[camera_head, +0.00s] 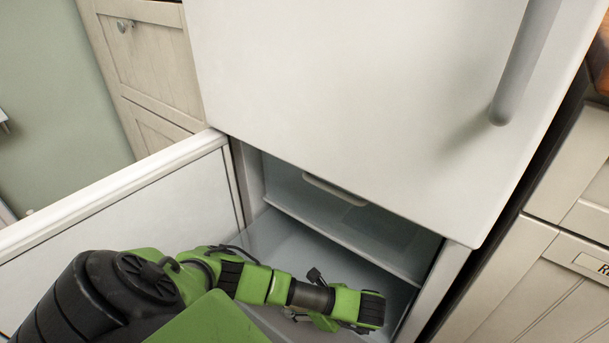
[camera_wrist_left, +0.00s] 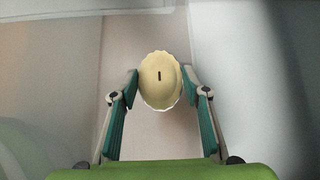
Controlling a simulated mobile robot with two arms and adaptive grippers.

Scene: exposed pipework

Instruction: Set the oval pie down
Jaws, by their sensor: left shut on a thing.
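The oval pie (camera_wrist_left: 160,80) is pale yellow with a crimped edge and a small dark slot in its middle. It shows in the left wrist view, between the two fingers of my left gripper (camera_wrist_left: 160,88), which is shut on it. In the head view my left gripper (camera_head: 357,308) is inside the open lower compartment of the white fridge (camera_head: 330,240). The pie is hidden there behind the gripper and arm. I cannot tell whether the pie touches the compartment floor. My right gripper is in neither view.
The lower fridge door (camera_head: 120,205) stands open to the left of my arm. The closed upper door (camera_head: 350,100) with a grey handle (camera_head: 525,65) is above. Inside is a shelf or ledge (camera_head: 345,238). Cabinets (camera_head: 545,290) stand to the right. The visible compartment floor (camera_head: 300,250) looks bare.

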